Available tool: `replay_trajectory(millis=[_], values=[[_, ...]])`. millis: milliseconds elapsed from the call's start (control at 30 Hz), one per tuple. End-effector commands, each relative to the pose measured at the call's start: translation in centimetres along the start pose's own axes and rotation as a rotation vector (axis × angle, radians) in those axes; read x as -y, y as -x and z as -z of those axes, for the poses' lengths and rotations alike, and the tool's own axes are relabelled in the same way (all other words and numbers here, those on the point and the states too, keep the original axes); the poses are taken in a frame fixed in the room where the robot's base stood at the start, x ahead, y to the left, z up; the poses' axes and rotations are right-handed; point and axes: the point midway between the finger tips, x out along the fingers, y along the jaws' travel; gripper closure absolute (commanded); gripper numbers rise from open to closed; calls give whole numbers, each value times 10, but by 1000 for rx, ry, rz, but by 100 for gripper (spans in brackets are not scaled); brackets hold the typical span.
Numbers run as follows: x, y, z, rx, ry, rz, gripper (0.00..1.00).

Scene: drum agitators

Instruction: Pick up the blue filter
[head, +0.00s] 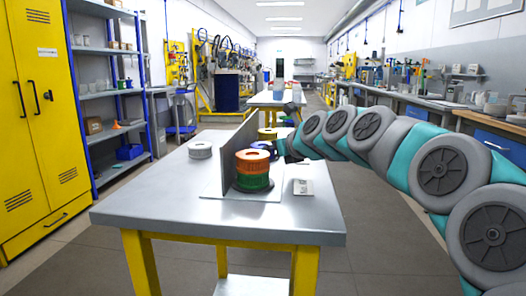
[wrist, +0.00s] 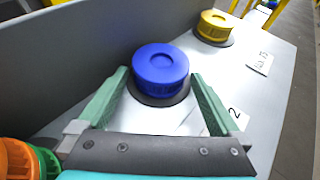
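The blue filter (wrist: 160,68) stands upright on a dark round base on the grey table. It also shows in the head view (head: 262,146), partly hidden behind the orange filter. My gripper (wrist: 161,76) is open, with one finger on each side of the blue filter's near part. A gap shows between the right finger and the filter; whether the left finger touches it I cannot tell. In the head view my gripper (head: 280,147) comes in from the right at the blue filter.
An orange filter (head: 253,160) sits on a green filter (head: 253,182) in front of the blue one. A grey upright panel (head: 238,155) stands close on the left. A yellow filter (wrist: 215,25) is beyond. A pale round filter (head: 200,150) lies left of the panel.

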Motion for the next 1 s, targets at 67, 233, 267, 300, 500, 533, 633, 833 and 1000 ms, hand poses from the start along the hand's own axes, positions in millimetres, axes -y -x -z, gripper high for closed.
replay_trajectory(millis=[67,233,267,300,500,533,633,833,1000], values=[[0,0,0,0,0,0,8],[0,0,0,0,0,0,27],[0,0,0,0,0,0,30],[0,0,0,0,0,0,35],[0,0,0,0,0,0,57],[0,0,0,0,0,0,61],[0,0,0,0,0,0,68],[0,1,-1,0,0,0,68],[1,3,-6,0,0,2,68]])
